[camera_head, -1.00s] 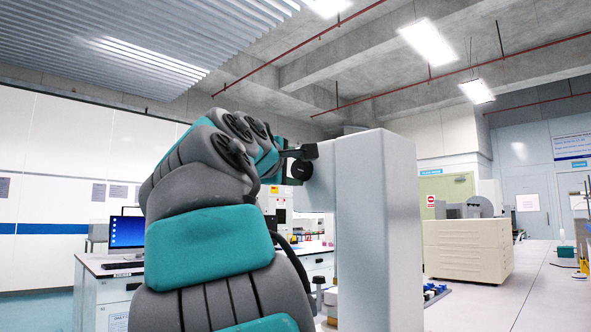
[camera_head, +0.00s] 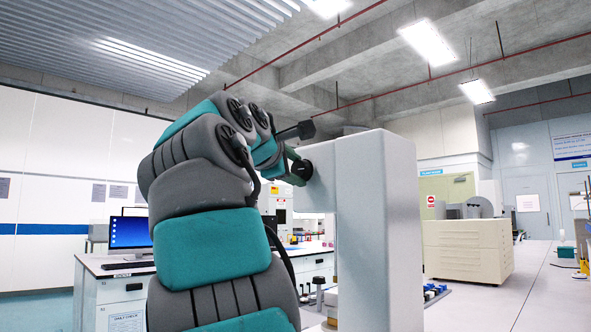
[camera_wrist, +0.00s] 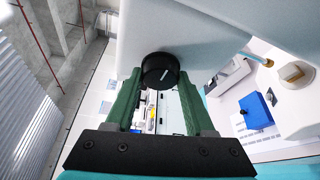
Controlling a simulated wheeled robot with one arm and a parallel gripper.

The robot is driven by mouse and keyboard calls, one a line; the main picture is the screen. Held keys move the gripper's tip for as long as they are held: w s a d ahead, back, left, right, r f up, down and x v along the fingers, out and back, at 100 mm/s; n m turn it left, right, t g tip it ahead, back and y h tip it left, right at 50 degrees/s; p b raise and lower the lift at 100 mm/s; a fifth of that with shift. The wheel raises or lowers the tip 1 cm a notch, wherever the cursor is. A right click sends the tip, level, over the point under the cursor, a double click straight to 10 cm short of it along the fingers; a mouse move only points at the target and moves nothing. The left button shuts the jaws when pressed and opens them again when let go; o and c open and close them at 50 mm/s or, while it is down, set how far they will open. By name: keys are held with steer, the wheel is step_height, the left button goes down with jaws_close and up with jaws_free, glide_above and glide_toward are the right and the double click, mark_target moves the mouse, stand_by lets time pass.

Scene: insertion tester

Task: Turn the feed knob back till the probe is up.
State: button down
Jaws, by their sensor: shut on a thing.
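The feed knob (camera_head: 303,170) is a round black knob on the side of the tall white tester column (camera_head: 379,230).
A desk with a monitor (camera_head: 130,234) stands at left.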

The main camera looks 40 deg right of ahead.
steer(key=shift+f, duration=0.1)
steer(key=shift+c, duration=1.3)
jaws_free()
steer(key=v, duration=0.7)
steer(key=shift+s+a, duration=0.15)
steer(key=shift+a, duration=0.25)
